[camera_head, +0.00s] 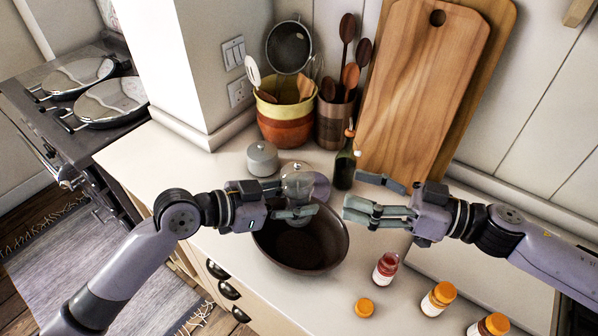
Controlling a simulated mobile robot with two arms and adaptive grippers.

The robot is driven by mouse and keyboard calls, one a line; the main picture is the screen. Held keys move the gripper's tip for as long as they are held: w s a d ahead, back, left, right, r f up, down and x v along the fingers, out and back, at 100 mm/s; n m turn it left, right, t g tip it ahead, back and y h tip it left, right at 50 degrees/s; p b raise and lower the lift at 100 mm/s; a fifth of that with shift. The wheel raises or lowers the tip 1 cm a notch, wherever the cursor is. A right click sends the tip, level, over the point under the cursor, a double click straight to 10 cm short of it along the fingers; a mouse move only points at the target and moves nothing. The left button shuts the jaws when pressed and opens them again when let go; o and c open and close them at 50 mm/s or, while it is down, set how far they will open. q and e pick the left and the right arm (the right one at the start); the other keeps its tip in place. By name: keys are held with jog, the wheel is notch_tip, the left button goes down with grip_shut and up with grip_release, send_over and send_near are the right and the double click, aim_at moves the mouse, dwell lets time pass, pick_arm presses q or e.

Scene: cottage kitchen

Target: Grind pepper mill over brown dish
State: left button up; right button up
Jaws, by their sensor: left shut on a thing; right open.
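The brown dish (308,252) is a dark, round bowl on the pale counter below my grippers, and it looks empty. My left gripper (298,199) is shut on the pepper mill (298,183), a greyish, glassy piece with a small knob on top. The mill looks roughly upright over the dish's back rim; its lower part is partly hidden by the gripper's fingers. My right gripper (368,196) is open and empty, with its fingers pointing left, to the right of the mill and beyond the dish's right rim.
A grey lidded pot (262,159), a dark bottle (344,168) and utensil crocks (286,122) stand behind. Cutting boards (423,85) lean on the wall. An open red jar (385,268), a loose orange lid (364,307) and orange-lidded jars (438,298) stand at front right.

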aim_at(299, 174)
jog(key=x, duration=1.1)
jog(key=shift+w+a, duration=0.15)
jog(key=shift+a, duration=0.1)
jog(key=shift+d, duration=0.1)
jog(key=c, duration=1.2)
jog(key=shift+m+t, duration=0.3)
jog(key=shift+t, duration=0.3)
